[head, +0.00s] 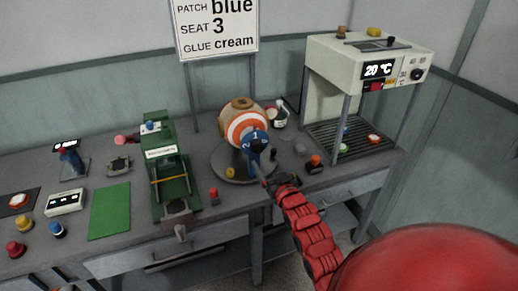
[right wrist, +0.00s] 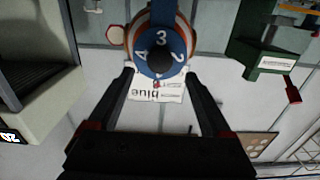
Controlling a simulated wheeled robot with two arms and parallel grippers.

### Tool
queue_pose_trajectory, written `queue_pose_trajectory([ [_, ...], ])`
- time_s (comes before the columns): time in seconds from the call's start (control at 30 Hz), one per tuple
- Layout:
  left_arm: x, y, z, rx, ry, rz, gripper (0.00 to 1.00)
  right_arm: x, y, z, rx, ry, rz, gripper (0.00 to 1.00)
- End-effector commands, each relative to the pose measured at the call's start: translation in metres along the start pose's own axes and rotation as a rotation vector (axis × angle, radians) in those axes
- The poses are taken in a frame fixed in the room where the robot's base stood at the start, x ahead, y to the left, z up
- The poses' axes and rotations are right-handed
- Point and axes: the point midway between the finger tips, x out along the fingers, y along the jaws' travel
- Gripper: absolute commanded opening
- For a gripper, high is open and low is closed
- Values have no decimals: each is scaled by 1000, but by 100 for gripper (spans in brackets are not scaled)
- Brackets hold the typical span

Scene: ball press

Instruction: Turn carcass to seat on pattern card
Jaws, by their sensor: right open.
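The carcass (head: 243,118) is a round ball with orange and white bands on a grey round stand. A blue collar (head: 250,141) with numerals sits on its near side around a dark hub; 1 and 2 read in the head view. In the right wrist view the blue collar (right wrist: 148,52) shows 4, 3 and 2. The pattern card (head: 216,27) on the back wall reads patch blue, seat 3, glue cream. My right gripper (head: 263,174) is open in front of the collar, its fingers (right wrist: 162,80) apart with nothing clearly between them. My left gripper is out of view.
A green press (head: 165,165) stands left of the stand, beside a green mat (head: 110,210). A cream heater unit (head: 370,62) reading 20 °C is at the right. Small knobs, including a red one (head: 214,196), stand near the stand.

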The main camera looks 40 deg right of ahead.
Motion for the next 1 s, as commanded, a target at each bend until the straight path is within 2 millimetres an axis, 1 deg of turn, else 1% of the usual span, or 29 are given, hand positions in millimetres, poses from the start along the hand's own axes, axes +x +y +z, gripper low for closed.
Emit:
queue_pose_trajectory([
  [0.03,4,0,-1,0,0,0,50,12,-1,-4,-1,2,-3,84],
  [0.2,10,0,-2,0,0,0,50,43,0,-2,-2,-1,0,84],
  [0.3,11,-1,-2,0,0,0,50,57,-1,-3,-2,2,-2,84],
  [0.4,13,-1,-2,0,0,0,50,67,0,0,-2,-3,0,84],
  [0.6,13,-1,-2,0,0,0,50,76,0,-1,-2,1,0,84],
  [0.87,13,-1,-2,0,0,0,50,76,0,-1,-2,1,0,84],
  [1.0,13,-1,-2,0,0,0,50,76,0,-1,-2,1,1,58],
])
